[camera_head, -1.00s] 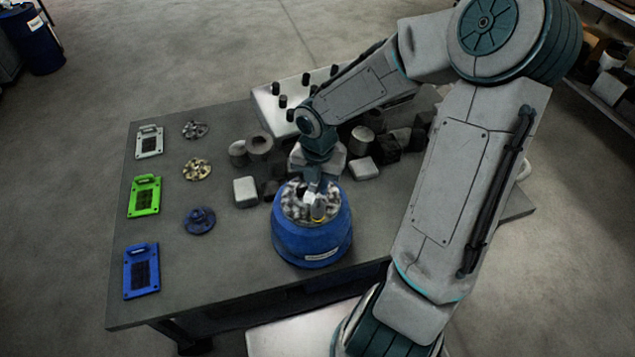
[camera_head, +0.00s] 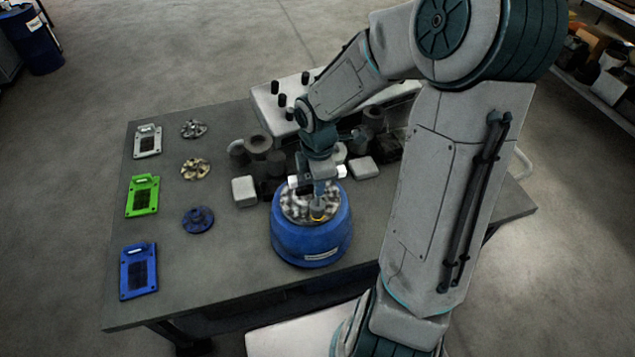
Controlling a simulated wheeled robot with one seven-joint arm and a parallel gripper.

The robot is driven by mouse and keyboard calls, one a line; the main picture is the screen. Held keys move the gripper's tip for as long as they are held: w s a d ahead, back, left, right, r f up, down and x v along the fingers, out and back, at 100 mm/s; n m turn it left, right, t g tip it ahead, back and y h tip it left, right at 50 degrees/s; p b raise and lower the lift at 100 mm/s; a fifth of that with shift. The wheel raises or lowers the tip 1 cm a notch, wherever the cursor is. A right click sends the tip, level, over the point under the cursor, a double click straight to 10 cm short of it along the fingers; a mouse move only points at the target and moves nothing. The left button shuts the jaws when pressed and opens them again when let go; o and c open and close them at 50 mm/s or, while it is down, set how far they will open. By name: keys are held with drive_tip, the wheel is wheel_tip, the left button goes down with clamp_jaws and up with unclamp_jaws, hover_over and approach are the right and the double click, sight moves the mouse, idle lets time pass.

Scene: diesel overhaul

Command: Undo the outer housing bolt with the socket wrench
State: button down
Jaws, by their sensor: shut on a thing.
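A round blue housing (camera_head: 298,242) stands upright near the front edge of the bench, with a grey, lumpy metal top (camera_head: 293,206). My gripper (camera_head: 318,182) points down over the right part of this top. It is shut on a slim upright tool, which seems to be the socket wrench (camera_head: 319,188).
A white, a green (camera_head: 142,196) and a blue plate (camera_head: 138,271) lie along the left of the bench (camera_head: 215,265), beside three round wheel-like parts (camera_head: 197,220). Grey and dark blocks and cylinders (camera_head: 244,191) crowd behind the housing. A pale tray with black pegs (camera_head: 268,112) is at the back.

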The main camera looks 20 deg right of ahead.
drive_tip(key=m+b, duration=0.2)
drive_tip(key=m, duration=0.4)
drive_tip(key=shift+f, duration=0.1)
drive_tip(key=shift+f+b, duration=0.6)
drive_tip(key=shift+f, duration=0.1)
drive_tip(key=shift+r+n+p, duration=0.35)
drive_tip(key=shift+n+p, duration=0.35)
drive_tip(key=shift+p, duration=0.25)
drive_tip(key=shift+s+r+n+p, duration=0.1)
drive_tip(key=shift+n+p, duration=0.6)
drive_tip(key=shift+f, duration=0.4)
drive_tip(key=c, duration=2)
unclamp_jaws()
drive_tip(key=shift+b, duration=0.3)
drive_tip(key=shift+c, duration=0.2)
clamp_jaws()
